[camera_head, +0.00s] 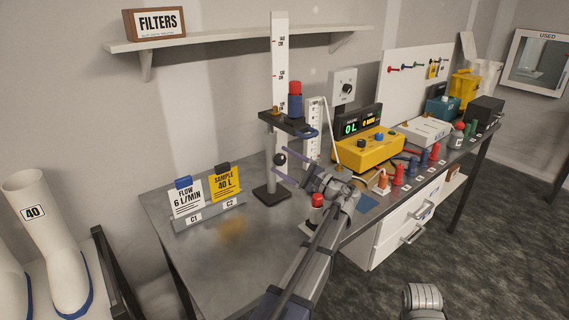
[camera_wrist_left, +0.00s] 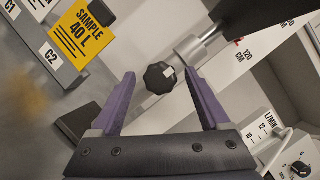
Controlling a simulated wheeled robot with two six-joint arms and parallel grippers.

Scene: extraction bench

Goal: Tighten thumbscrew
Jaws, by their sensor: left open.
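The thumbscrew, a black faceted knob (camera_head: 280,159), sits on the side of the upright measuring stand; in the left wrist view the knob (camera_wrist_left: 160,78) shows at the end of a light metal collar. My left gripper (camera_head: 291,160) has purple fingers and is open in front of the stand. In the left wrist view the fingertips (camera_wrist_left: 159,74) lie on either side of the knob, with a visible gap at each side. I cannot tell how deep the knob sits between them.
The C1 and C2 card holder (camera_head: 210,212) stands left of the stand on the grey bench (camera_head: 190,255). A red-capped container (camera_head: 317,201) is close to my left wrist. The front left bench top is clear.

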